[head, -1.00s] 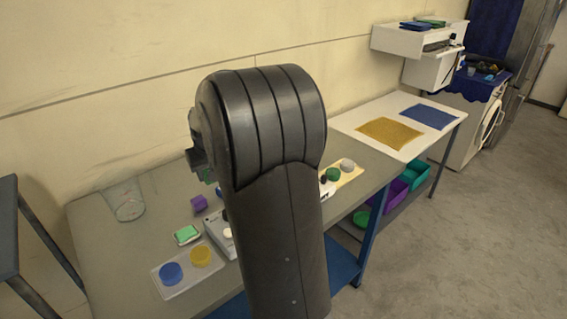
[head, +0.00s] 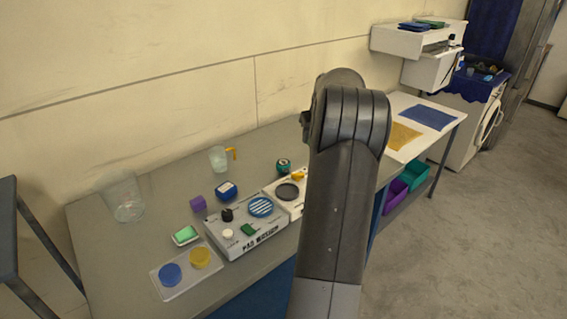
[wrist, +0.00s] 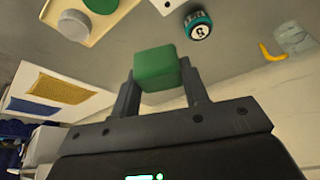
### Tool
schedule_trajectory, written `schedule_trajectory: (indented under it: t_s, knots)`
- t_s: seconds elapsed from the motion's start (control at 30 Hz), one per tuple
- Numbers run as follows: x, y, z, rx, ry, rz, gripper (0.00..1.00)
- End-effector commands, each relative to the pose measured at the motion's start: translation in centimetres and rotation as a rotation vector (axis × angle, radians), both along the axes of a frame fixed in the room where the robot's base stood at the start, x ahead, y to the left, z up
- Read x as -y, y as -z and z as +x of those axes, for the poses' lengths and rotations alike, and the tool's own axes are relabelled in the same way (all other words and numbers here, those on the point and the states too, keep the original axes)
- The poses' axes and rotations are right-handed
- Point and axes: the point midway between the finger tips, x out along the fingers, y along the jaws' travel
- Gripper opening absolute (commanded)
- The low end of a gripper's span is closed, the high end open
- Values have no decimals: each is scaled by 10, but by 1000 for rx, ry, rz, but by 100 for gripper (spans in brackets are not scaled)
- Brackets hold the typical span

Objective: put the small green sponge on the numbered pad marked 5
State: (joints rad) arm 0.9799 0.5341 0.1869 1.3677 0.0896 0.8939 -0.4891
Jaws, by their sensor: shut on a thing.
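My gripper (wrist: 160,80) is shut on the small green sponge (wrist: 155,67), a dark green block held between both fingers in the wrist view. In the head view my arm hides the gripper and the sponge. A teal round numbered pad (wrist: 198,27) stands on the bench beyond the sponge in the wrist view, apart from it. Its white disc carries a numeral that looks like a 5, though it is small. In the head view the pad (head: 283,165) stands left of my arm. A blue pad (head: 227,190) with a white label stands further left.
The grey pad washer (head: 245,225) holds a striped blue disc, knobs and a green block. Nearby are a purple cube (head: 198,204), a green item in a white dish (head: 185,235), a clear jug (head: 218,158) and a clear container (head: 125,200). The bench's back is mostly clear.

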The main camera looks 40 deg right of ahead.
Motion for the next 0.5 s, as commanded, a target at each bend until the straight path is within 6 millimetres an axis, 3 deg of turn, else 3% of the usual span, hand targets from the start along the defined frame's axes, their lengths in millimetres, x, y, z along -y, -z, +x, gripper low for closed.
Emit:
schedule_trajectory:
  t_s: [0.17,0.5]
  knots:
    - [-4,12,17,2,-1,1,20]
    - [-33,58,85,0,0,1,20]
